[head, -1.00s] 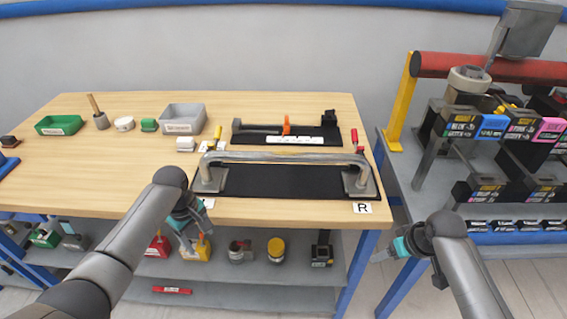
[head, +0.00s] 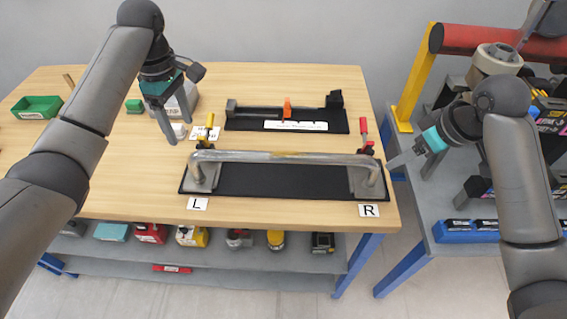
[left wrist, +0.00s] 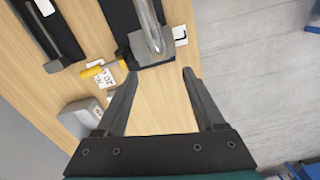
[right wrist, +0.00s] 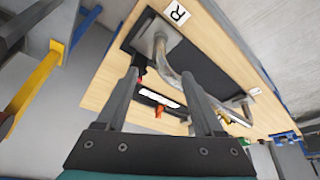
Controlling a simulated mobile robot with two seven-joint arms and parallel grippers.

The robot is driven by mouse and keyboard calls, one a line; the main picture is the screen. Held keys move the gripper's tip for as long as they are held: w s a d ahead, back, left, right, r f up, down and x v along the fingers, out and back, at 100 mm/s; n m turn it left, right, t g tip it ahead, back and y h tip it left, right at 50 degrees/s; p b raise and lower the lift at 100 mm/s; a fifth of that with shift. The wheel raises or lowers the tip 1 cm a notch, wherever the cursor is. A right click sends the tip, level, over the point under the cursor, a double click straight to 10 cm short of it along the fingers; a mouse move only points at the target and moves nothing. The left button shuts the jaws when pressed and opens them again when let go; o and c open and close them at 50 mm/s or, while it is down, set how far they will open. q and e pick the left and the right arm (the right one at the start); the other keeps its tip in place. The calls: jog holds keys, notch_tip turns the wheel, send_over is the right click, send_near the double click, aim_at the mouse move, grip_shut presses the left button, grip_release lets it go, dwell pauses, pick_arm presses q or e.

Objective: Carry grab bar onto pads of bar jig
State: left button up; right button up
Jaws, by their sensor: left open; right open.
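The grey metal grab bar (head: 285,157) lies across a long black board (head: 280,182) near the table's front edge, with a flat plate at each end. It also shows in the left wrist view (left wrist: 152,25) and the right wrist view (right wrist: 186,80). Behind it is a black fixture (head: 265,120) with an orange clamp (head: 287,108) and end blocks; I cannot tell which one is the bar jig. My left gripper (head: 172,136) is open and empty, above the table left of the bar's left end. My right gripper (head: 407,167) is open and empty, right of the bar's right end.
A yellow handle (head: 210,121) stands near the bar's left end and a red handle (head: 363,130) near its right end. L (head: 197,203) and R (head: 368,210) cards lie in front. A green bin (head: 38,107) is far left. A loaded rack stands right.

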pick_arm(q)
jog(key=shift+f, duration=0.1)
pick_arm(e)
jog(key=shift+f, duration=0.1)
pick_arm(q)
notch_tip(320, 180, down, 2)
jog(key=shift+d+f, duration=0.1)
jog(key=shift+f, duration=0.1)
jog(key=shift+w+f, duration=0.15)
jog(key=shift+f, duration=1.2)
pick_arm(e)
send_over(376, 174)
jog(key=s+d, duration=0.2)
notch_tip(376, 174, down, 5)
jog(key=shift+w+r, duration=0.15)
pick_arm(q)
notch_tip(376, 174, down, 10)
pick_arm(e)
jog(key=x, duration=1)
pick_arm(q)
grip_shut()
pick_arm(e)
grip_shut()
